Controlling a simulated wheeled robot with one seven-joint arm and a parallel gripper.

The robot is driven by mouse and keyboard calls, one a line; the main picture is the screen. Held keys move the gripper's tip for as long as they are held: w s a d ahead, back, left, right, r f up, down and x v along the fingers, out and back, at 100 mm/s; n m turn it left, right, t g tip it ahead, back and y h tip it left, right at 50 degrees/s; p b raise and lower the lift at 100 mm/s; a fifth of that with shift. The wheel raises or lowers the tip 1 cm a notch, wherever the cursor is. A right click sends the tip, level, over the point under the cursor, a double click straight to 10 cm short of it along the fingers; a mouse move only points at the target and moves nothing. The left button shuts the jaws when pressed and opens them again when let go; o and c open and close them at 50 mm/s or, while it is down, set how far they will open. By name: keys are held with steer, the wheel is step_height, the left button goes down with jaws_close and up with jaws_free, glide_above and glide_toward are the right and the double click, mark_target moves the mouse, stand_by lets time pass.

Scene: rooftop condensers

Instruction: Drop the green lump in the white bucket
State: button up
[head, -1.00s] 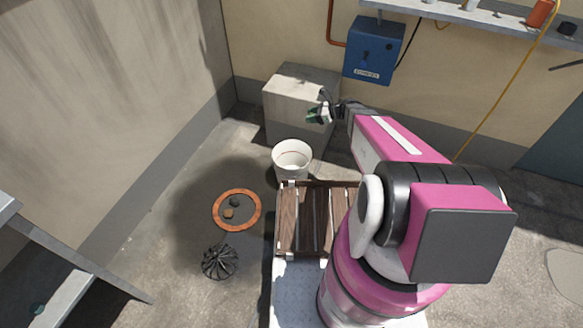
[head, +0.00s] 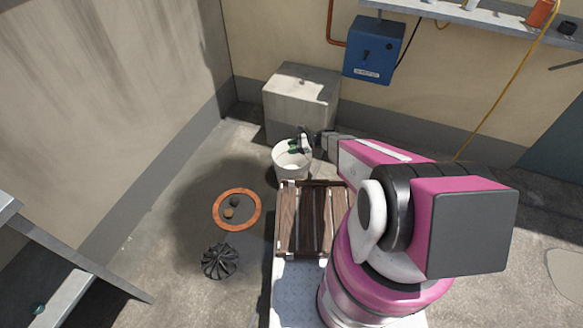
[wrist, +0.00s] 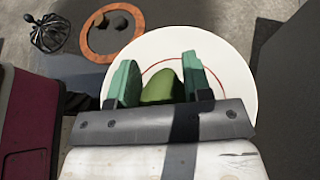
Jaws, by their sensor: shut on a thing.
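My gripper (head: 298,145) is over the back right part of the white bucket (head: 291,170), at about rim height or a little above. In the wrist view, my gripper (wrist: 163,82) has its two teal fingers closed on the green lump (wrist: 163,86), which is rounded and olive green. The white bucket (wrist: 226,62) lies behind and below the lump in that view, with a red ring line inside it. In the head view the lump is too small to tell apart from the fingers.
An orange ring (head: 219,222) on the floor holds two small lumps. A black finned object (head: 219,261) lies in front of it. A concrete block (head: 296,98) stands behind the bucket, and a blue box (head: 373,48) hangs on the wall.

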steer(key=shift+f, duration=1.7)
steer(key=o, duration=1)
steer(key=v, duration=1.1)
steer(key=shift+f, duration=0.1)
